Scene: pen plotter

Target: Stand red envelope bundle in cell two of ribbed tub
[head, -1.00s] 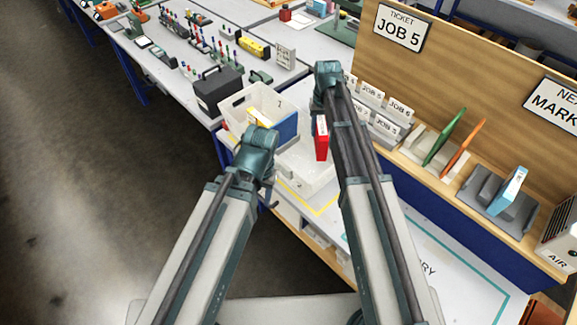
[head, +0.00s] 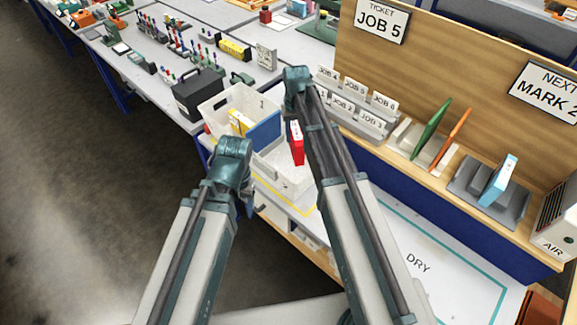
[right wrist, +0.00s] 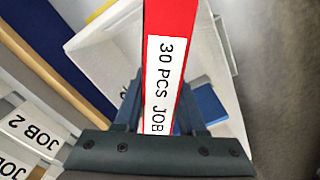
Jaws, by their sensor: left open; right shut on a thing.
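The white ribbed tub (head: 211,112) stands on the bench left of centre in the head view. A yellow bundle (head: 240,121) and a blue bundle (head: 264,131) stand in its far part, where a "1" is marked. The red envelope bundle (head: 297,150) hangs upright over the nearer, empty-looking part; whether its bottom is below the rim I cannot tell. My right gripper (right wrist: 160,104) is shut on the red bundle, whose white label fills the middle of the right wrist view (right wrist: 165,75). My left gripper (head: 247,200) is open and empty, low beside the tub's near-left side; its fingers are mostly hidden.
A black box (head: 199,94) stands just beyond the tub. Job-numbered card holders (head: 357,105) stand right of my right arm. Racks with green (head: 431,128) and orange boards (head: 455,135) and a blue-white bundle (head: 498,181) line the shelf. The "DRY" area (head: 430,245) is clear.

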